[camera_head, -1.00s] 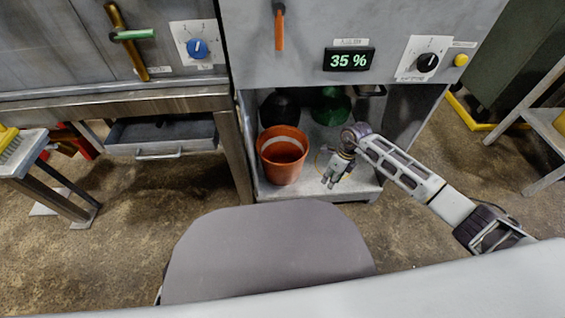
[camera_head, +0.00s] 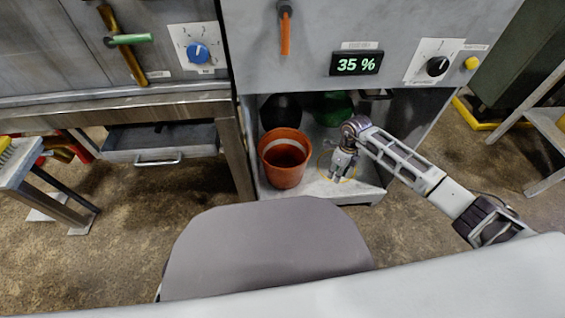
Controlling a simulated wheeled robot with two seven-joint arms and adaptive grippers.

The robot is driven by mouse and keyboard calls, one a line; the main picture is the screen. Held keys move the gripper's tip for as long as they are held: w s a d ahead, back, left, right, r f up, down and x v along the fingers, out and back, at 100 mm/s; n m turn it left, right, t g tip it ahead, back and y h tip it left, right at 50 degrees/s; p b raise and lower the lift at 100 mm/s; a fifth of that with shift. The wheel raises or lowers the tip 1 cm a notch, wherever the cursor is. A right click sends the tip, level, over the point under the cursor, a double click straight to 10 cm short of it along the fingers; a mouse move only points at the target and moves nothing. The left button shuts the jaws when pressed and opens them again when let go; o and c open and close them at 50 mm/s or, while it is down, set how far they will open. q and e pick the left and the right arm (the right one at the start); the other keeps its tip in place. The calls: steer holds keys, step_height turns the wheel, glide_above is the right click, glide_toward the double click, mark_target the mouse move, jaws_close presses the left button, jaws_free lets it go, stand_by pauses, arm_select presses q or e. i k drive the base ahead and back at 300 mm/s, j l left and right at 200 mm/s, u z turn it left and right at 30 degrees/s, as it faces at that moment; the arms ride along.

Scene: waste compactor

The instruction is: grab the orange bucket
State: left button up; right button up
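The orange bucket (camera_head: 284,170) stands upright on the floor of the open compartment (camera_head: 345,190) under the machine's panel. Its open top faces up and it looks empty. My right gripper (camera_head: 336,178) is to the right of the bucket, with a gap between them, pointing down near the compartment floor. Its fingers look a little apart with nothing between them. My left gripper is not in view.
Behind the bucket are a dark round object (camera_head: 281,110) and a green one (camera_head: 332,107). The table leg (camera_head: 236,155) stands close to the bucket's left. A grey drawer (camera_head: 160,145) is at left.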

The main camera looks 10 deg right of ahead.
mark_target(284, 153)
steer(key=i+j, duration=0.2)
steer(key=i, duration=0.2)
steer(key=i+j, duration=0.25)
steer(key=i, duration=0.15)
